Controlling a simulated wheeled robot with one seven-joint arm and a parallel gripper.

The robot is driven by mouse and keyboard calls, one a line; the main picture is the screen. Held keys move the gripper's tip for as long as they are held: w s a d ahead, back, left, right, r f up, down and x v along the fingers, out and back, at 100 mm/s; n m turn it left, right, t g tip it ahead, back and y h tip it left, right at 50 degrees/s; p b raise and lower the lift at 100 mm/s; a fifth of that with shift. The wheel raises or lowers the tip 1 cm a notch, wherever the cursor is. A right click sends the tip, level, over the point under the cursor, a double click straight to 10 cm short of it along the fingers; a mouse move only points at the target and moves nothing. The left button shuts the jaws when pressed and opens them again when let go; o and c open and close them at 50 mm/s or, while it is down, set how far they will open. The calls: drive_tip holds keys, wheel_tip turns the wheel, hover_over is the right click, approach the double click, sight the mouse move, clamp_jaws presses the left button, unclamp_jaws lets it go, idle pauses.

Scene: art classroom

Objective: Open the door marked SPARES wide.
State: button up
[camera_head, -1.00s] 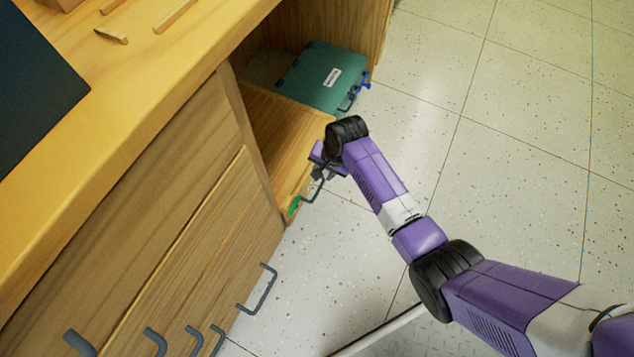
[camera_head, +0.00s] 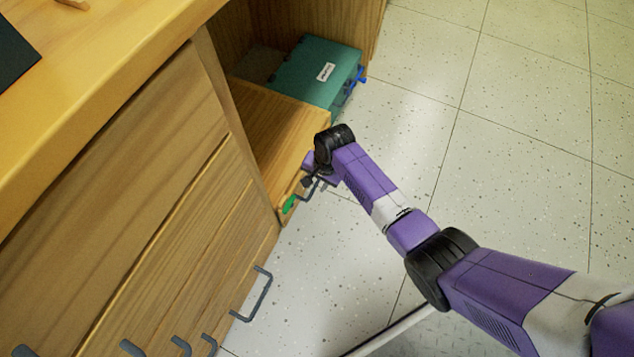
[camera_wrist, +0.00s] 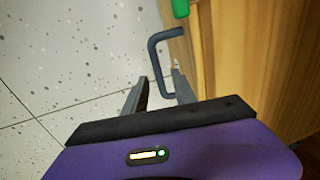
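The wrist view shows the same handle (camera_wrist: 153,55) and green piece (camera_wrist: 181,7). My gripper (camera_head: 317,183) is at this handle. In the wrist view my gripper (camera_wrist: 161,77) has its fingers apart, with the lower part of the handle between them; whether they touch it I cannot tell. No SPARES marking is readable; a small white label (camera_head: 326,72) on a teal box is too small to read.
The teal box (camera_head: 305,88) stands behind the wooden unit, with a blue piece (camera_head: 356,80) on its side. Cabinet fronts with several grey handles, one sticking out here (camera_head: 262,296), line the left. Speckled floor (camera_head: 510,140) is clear to the right.

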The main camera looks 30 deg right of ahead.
clamp_jaws()
idle(1.4)
